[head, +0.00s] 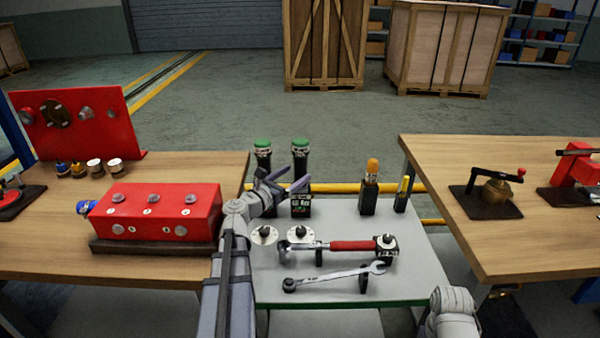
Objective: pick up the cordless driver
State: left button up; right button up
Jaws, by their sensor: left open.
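Two upright black tools with green tops stand side by side at the back left of the grey table; one is the left tool (263,152), the other the right tool (300,160). They look like cordless drivers in holders, but I cannot tell which one the task means. My left gripper (283,179) is open and empty, its fingers spread in front of the two tools. It partly hides their lower parts; I cannot tell whether it touches either. Part of my right arm shows at the bottom right, but its gripper is not in view.
The grey table (425,265) also holds a red-handled wrench (350,246), a combination wrench (333,275), an orange-topped tool (371,184), a yellow-handled tool (402,190) and round dials. A wooden bench with a red block (160,208) stands left; another wooden bench (520,240) stands right.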

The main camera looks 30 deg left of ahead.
pick_arm(q)
jog(key=w+d, duration=0.1)
jog(key=w, duration=0.5)
jog(key=shift+w, duration=0.2)
jog(key=shift+r, duration=0.1)
grip_shut()
dwell(0.5)
dwell(0.8)
